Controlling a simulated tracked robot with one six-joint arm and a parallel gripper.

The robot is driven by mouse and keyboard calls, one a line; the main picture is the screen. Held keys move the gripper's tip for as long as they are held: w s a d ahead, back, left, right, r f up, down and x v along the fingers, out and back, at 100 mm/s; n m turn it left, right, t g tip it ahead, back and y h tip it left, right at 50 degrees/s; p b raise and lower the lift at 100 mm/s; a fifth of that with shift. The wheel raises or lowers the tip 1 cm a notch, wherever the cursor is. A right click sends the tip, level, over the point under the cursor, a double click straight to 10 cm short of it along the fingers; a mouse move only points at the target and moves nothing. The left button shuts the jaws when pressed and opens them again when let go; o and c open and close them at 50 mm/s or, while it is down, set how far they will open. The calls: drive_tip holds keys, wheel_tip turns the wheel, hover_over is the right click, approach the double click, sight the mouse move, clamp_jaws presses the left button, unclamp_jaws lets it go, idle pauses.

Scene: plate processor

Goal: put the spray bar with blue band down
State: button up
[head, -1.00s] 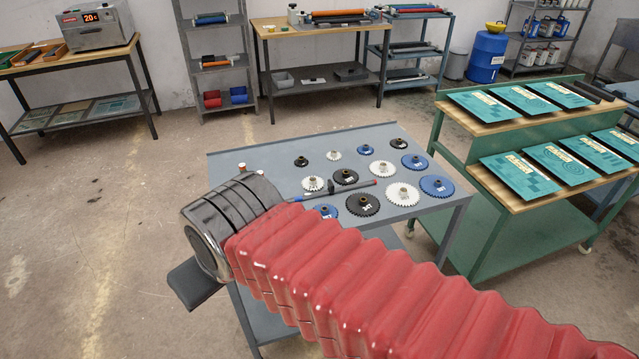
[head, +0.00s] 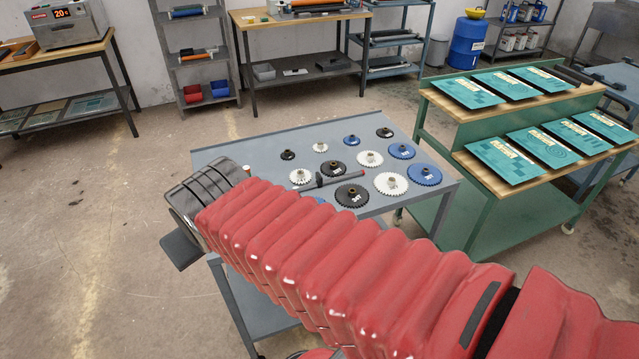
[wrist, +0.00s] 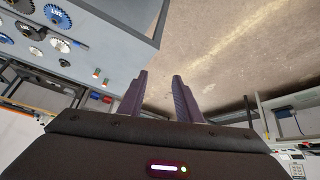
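My gripper shows in the wrist view (wrist: 160,84), with its two dark fingers apart and nothing between them. Floor and the grey table's edge lie beyond the fingertips. In the head view my red-sleeved arm hides the gripper's fingers. A thin bar (head: 331,182) with a dark block on it and a reddish end lies among the gears on the grey table (head: 232,150).
Several black, white and blue gears (head: 391,183) cover the table's right part. A green stepped bench (head: 472,140) with teal plates stands to the right. Open floor (head: 80,220) lies to the left.

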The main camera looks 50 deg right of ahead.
drive_tip(key=w+d+f+m+t+h, duration=0.1)
drive_tip(key=w+d+f, duration=0.15)
drive_tip(key=d, duration=0.35)
drive_tip(key=w+d+f+m+h, duration=0.1)
drive_tip(key=w+d+h, duration=0.15)
drive_tip(key=d, duration=0.45)
drive_tip(key=m+t+h, duration=0.2)
drive_tip(key=m+t, duration=0.1)
drive_tip(key=t, duration=0.2)
approach(321, 182)
drive_tip(key=shift+s+a+r, duration=0.25)
drive_tip(key=shift+s+a, duration=0.4)
drive_tip(key=shift+s, duration=0.05)
drive_tip(key=shift+s+d+h, duration=0.1)
drive_tip(key=shift+s+h, duration=0.1)
drive_tip(key=shift+h, duration=0.05)
drive_tip(key=x, duration=0.8)
drive_tip(key=shift+f, duration=0.1)
drive_tip(key=shift+w+d, duration=0.1)
drive_tip(key=shift+w, duration=0.2)
